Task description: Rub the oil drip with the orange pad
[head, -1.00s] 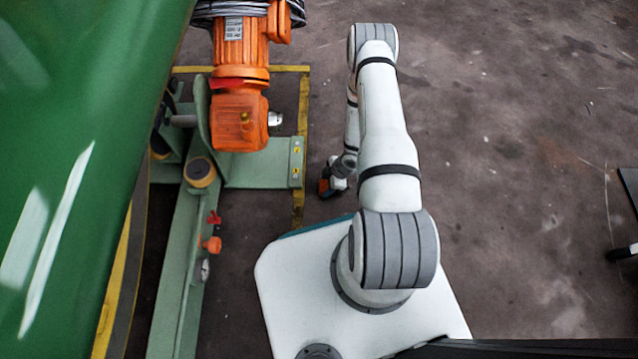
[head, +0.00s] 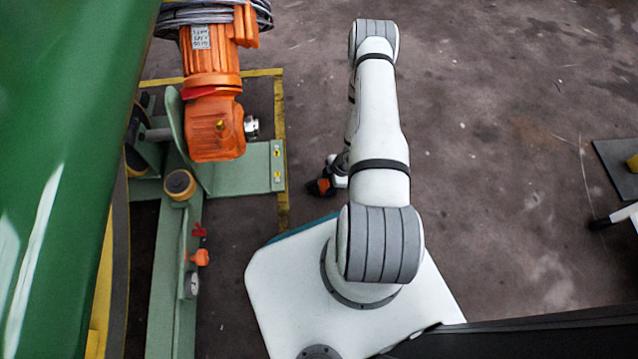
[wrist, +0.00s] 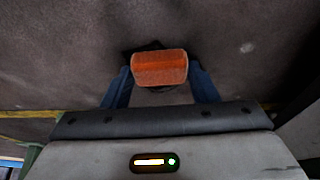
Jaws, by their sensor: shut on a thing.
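The orange pad (wrist: 159,68) is a small block held between the blue fingers of my gripper (wrist: 160,85) in the wrist view. My gripper is shut on it. In the head view my gripper (head: 322,186) hangs low over the floor, right of the yellow line, with a bit of orange showing at its end. A dark patch shows just behind the pad in the wrist view, mostly covered; I cannot tell if it is the oil drip. No oil drip can be made out in the head view.
An orange motor (head: 214,125) on a green frame (head: 250,167) stands left of my arm. A yellow floor line (head: 280,120) runs beside it. A large green shiny body fills the left edge. A dark mat (head: 612,165) lies at the right. The floor (head: 500,200) between is open.

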